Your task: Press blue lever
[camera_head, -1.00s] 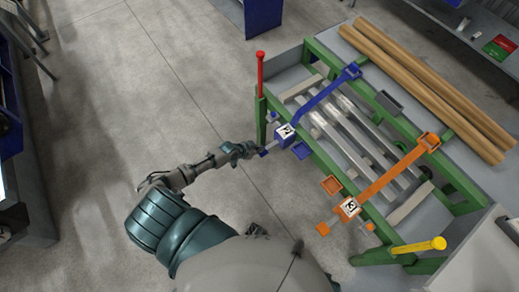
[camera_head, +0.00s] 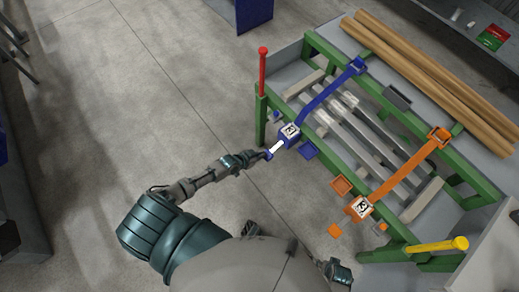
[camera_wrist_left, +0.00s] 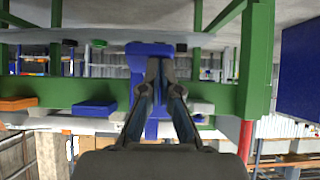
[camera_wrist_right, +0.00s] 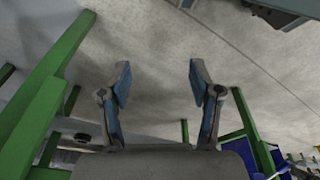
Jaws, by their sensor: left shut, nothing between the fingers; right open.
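The blue lever (camera_head: 277,148) sticks out from a blue block with a black-and-white marker (camera_head: 290,132) on the near side of the green-framed table. It has a pale shaft and a blue end (camera_head: 268,155). My left gripper (camera_head: 257,157) is shut and empty, right by that blue end; I cannot tell whether they touch. In the left wrist view, the closed fingertips (camera_wrist_left: 163,63) lie in front of the blue lever parts (camera_wrist_left: 150,48), covering some of them. My right gripper (camera_wrist_right: 160,70) is open and empty over bare floor, low in the head view (camera_head: 338,273).
The green table frame (camera_head: 325,152) carries metal bars (camera_head: 350,125) and wooden poles (camera_head: 430,85). A blue strap (camera_head: 325,92) and an orange strap (camera_head: 405,168) cross it.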

